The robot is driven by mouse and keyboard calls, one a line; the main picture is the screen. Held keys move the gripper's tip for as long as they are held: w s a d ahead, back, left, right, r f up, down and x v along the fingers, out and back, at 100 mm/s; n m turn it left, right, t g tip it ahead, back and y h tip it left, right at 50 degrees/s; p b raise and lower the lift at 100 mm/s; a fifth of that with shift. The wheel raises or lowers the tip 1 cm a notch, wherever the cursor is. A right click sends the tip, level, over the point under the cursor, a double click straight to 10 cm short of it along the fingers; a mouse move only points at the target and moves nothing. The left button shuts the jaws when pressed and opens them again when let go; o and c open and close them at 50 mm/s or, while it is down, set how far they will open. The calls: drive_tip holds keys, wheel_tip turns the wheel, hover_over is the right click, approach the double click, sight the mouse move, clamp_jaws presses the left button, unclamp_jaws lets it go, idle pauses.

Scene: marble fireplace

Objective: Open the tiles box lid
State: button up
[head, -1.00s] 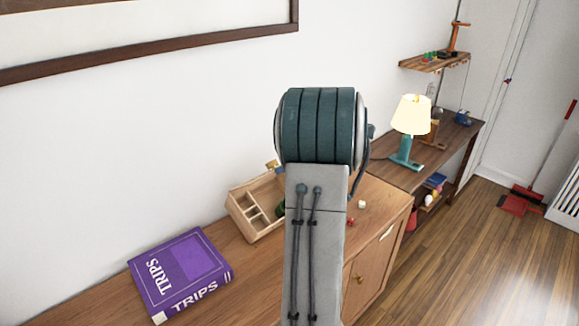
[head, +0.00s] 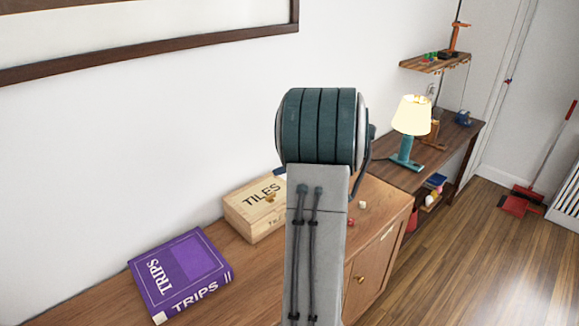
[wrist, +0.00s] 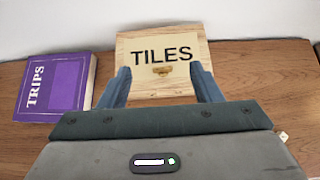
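The tiles box (head: 262,228) is pale wood and stands on the cabinet top against the wall, partly hidden by my arm in the head view. Its lid (head: 248,199), marked TILES, is down and shut. I cannot tell whether the fingers touch the box.
A thick purple TRIPS book (head: 180,272) lies left of the box on the wooden cabinet top (head: 120,312). Small white and red dice (head: 362,204) lie to the right. A lit lamp (head: 410,125) stands on the lower desk beyond. Bare wood lies in front of the box.

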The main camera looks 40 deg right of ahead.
drive_tip(key=shift+s, duration=0.1)
drive_tip(key=b+v, duration=0.1)
drive_tip(key=v, duration=1.2)
drive_tip(key=shift+s+r+b, duration=0.25)
drive_tip(key=shift+r+b, duration=0.05)
drive_tip(key=shift+b, duration=0.1)
